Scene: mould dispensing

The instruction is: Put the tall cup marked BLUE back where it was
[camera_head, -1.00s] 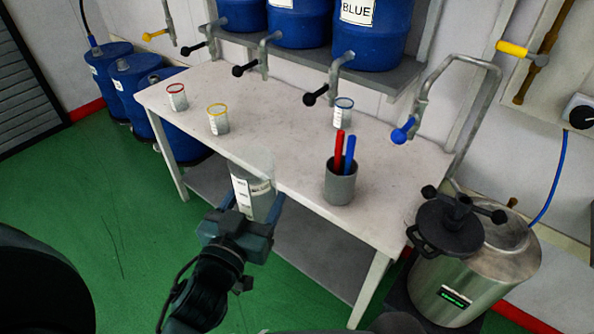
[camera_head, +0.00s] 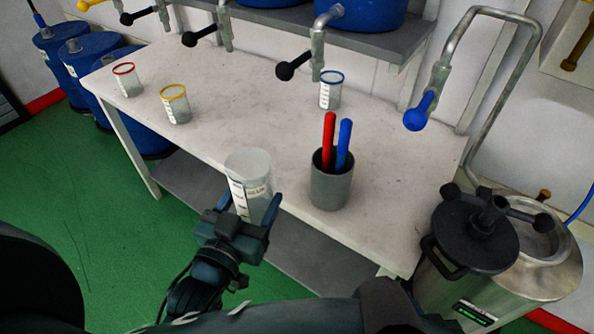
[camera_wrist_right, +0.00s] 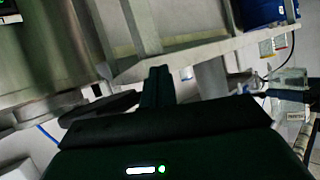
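A tall clear cup (camera_head: 249,180) with a white label is between the fingers of my left gripper (camera_head: 247,212), which is shut on it. I hold it upright at the front edge of the white table (camera_head: 240,110); the label is too small to read surely. A shorter blue-rimmed cup (camera_head: 331,92) stands at the back of the table. A yellow-rimmed cup (camera_head: 176,105) and a red-rimmed cup (camera_head: 128,82) stand at the left. My right gripper (camera_wrist_right: 157,84) shows only in the right wrist view, its fingers together and empty.
A grey holder (camera_head: 330,188) with a red and a blue stick stands near the front edge. A steel vessel (camera_head: 520,270) with a black lid is at the right. Taps with black handles (camera_head: 297,68) and a blue handle (camera_head: 420,113) overhang the back. The table's middle is clear.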

